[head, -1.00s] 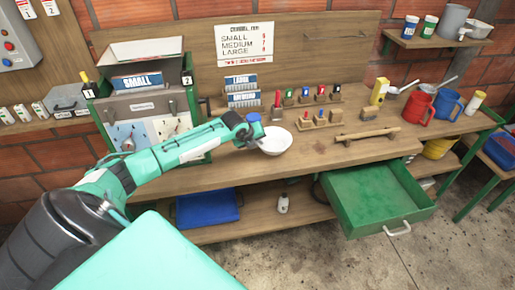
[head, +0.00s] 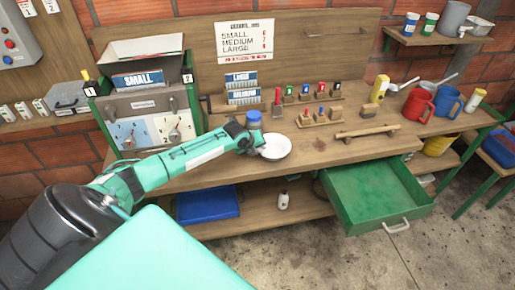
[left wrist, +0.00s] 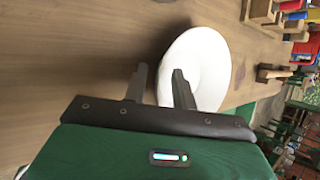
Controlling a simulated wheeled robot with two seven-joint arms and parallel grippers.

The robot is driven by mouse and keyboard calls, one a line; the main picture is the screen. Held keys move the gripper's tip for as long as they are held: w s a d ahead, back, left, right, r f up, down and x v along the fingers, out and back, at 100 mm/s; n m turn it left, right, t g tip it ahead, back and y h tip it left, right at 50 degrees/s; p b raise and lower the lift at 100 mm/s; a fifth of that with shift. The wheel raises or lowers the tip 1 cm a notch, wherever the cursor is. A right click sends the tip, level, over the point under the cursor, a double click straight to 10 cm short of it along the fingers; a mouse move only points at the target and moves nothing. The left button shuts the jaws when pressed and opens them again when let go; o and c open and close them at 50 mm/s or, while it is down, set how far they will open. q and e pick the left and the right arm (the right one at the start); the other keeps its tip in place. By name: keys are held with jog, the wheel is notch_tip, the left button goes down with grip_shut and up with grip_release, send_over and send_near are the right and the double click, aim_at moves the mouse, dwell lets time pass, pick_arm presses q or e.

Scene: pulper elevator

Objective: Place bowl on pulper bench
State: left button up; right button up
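The white bowl (head: 277,148) stands upright near the front edge of the wooden pulper bench (head: 215,178), left of the middle, and looks to rest on its top. My left gripper (head: 257,145) is low at the bowl's left side. In the left wrist view the two fingers (left wrist: 161,84) stand apart with a clear gap. The bowl (left wrist: 204,58) shows just beyond them, its near rim reaching between the fingers and the right finger overlapping it. I see no grip on the rim. My right gripper is out of view.
A blue-lidded jar (head: 254,120) stands close behind the gripper. Small stamps (head: 305,115) and a wooden roller (head: 366,131) lie to the right. The green drawer (head: 375,200) stands open below the bench. The pulper box (head: 146,105) is at left. Bare bench lies right of the bowl.

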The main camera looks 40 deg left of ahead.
pick_arm(q)
jog(key=shift+s+r, duration=0.3)
jog(key=shift+r, duration=0.15)
jog(key=b+v, duration=0.2)
jog(key=v, duration=0.9)
jog(key=shift+d, duration=0.1)
